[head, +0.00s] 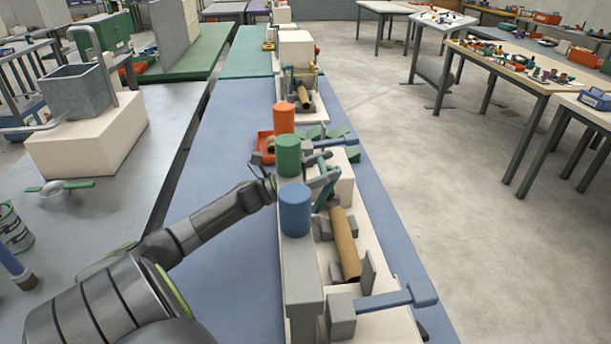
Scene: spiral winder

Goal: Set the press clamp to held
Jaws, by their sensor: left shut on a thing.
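My left arm reaches in from the left, and its wrist passes behind the blue cylinder (295,210). My left gripper (317,172) is beyond it, partly hidden by the blue and green cylinders. It is shut on what looks like the dark teal lever of the press clamp (326,180), beside a pale block on the winder bench. The contact itself is small and partly covered, and I cannot tell the clamp's setting. My right gripper is not in view.
A green cylinder (287,156) and an orange cylinder (284,118) stand in line behind the blue one. A brown tube (345,244) lies nearer, with a blue-handled lever (398,299) in front. Open floor (480,240) lies to the right.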

